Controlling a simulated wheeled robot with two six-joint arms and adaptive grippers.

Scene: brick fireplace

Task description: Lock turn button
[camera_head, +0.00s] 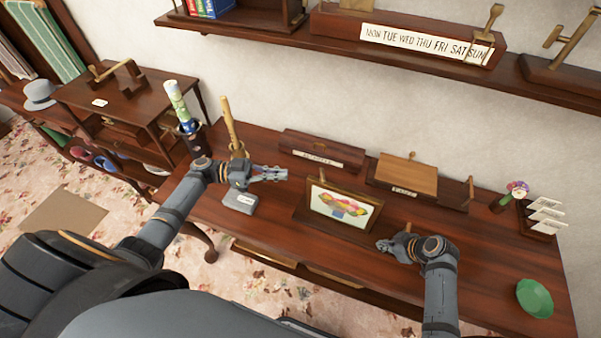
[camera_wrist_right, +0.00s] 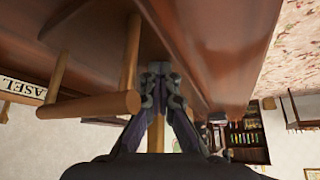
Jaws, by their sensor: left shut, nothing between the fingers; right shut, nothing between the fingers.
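A framed colourful picture (camera_head: 342,208) stands tilted on the desk, between my two grippers. I cannot make out a turn button for certain; a small wooden peg (camera_head: 408,227) shows just beside my right gripper. My right gripper (camera_head: 384,246) is shut and empty, low over the desk at the frame's lower right. In the right wrist view its closed fingertips (camera_wrist_right: 160,70) are close to a wooden bar (camera_wrist_right: 90,106) with two posts; I cannot tell if they touch. My left gripper (camera_head: 284,174) is shut and empty, left of the frame and above the desk.
Behind the frame are a long labelled wooden box (camera_head: 322,149) and a labelled stand with a light wooden block (camera_head: 406,174). A green dish (camera_head: 535,297) and a card holder (camera_head: 541,225) are at the right. A dark pen cup (camera_head: 197,142) stands at the left.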

